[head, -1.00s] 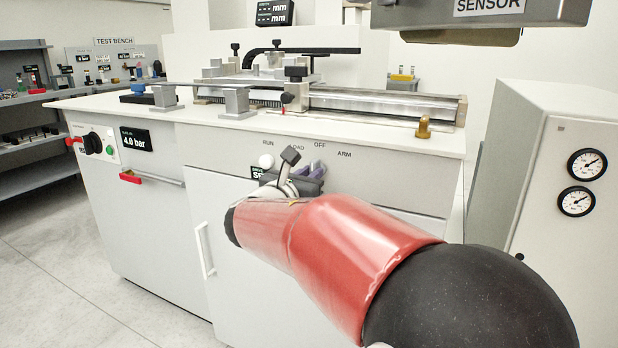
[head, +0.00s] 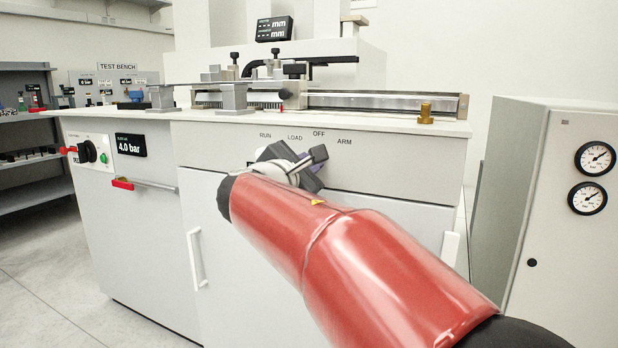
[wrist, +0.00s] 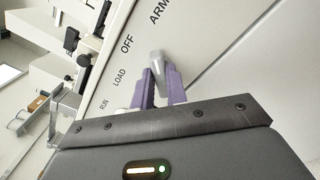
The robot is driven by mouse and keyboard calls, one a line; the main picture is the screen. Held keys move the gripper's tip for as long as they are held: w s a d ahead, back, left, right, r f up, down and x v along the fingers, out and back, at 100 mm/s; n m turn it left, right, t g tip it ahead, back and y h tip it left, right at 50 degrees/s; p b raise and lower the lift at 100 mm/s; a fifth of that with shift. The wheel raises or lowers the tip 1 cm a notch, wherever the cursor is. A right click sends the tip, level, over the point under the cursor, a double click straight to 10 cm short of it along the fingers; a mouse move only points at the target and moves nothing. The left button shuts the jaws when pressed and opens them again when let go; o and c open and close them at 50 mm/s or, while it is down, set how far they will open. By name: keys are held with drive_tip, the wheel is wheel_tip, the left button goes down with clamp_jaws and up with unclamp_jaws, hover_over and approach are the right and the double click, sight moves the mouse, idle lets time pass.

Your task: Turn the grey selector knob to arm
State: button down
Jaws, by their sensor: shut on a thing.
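The grey selector knob (wrist: 157,63) shows in the wrist view between the two purple fingertips of my gripper (wrist: 159,72). Both fingers touch its sides, and the gripper is shut on it. The labels RUN, LOAD, OFF and ARM (wrist: 160,12) are printed in an arc around it. The knob's visible end points up the picture, roughly between OFF and ARM; its exact setting is hard to read. In the head view my gripper (head: 308,168) is at the cabinet front just below these labels (head: 319,133), rolled over, and it hides the knob.
The bench top (head: 380,122) overhangs just above the labels and carries a rail fixture and a brass post (head: 426,112). A cabinet with two gauges (head: 595,158) stands at the right. A panel with a black-and-red knob (head: 88,151) is at the left. Floor at the left is clear.

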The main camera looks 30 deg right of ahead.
drive_tip(key=shift+m+b, duration=0.3)
drive_tip(key=shift+m, duration=0.1)
drive_tip(key=c, duration=1.4)
unclamp_jaws()
drive_tip(key=shift+s+a, duration=0.1)
drive_tip(key=v, duration=0.7)
drive_tip(key=shift+s+a, duration=0.2)
drive_tip(key=shift+a, duration=0.05)
